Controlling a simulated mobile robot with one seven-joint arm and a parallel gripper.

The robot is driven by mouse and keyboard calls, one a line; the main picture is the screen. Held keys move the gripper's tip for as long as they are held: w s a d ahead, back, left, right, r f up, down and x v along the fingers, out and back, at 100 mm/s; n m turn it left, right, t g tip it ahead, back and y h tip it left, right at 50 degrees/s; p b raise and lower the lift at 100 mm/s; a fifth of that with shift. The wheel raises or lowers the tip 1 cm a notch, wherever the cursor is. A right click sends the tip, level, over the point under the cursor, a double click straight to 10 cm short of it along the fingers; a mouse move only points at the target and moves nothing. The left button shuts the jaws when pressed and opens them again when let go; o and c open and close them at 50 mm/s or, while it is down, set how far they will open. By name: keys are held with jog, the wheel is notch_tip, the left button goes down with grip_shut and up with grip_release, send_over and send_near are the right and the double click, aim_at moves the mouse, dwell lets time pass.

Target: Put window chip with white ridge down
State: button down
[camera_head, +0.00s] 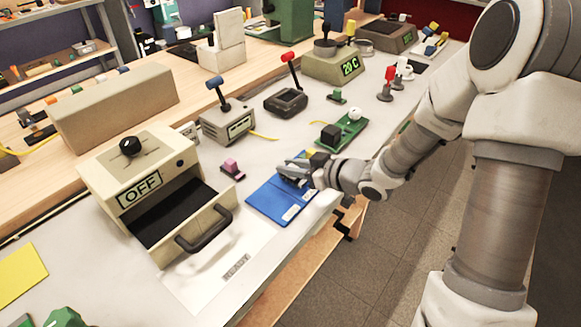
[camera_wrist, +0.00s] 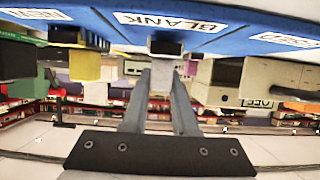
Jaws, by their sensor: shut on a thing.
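My gripper (camera_head: 293,172) is low over the far part of the blue mat (camera_head: 268,205), at the mat's right side. In the wrist view my gripper (camera_wrist: 163,68) points at the blue mat (camera_wrist: 110,35), which fills the top of the picture. The fingers are closed on a small dark chip (camera_wrist: 166,43) by the mat's BLANK label. I cannot tell whether the chip touches the mat.
A beige machine marked OFF (camera_head: 140,180) with an open drawer stands left of the mat. A pink-topped block (camera_head: 232,168) sits just left of it. A green board (camera_head: 342,132) with a black block and white ball lies behind my gripper. The table's front edge is close.

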jog(key=shift+f, duration=0.1)
jog(key=c, duration=0.7)
grip_release()
jog(key=shift+r, duration=0.25)
jog(key=p+v, duration=0.3)
jog(key=v, duration=0.9)
jog(key=shift+p, duration=0.4)
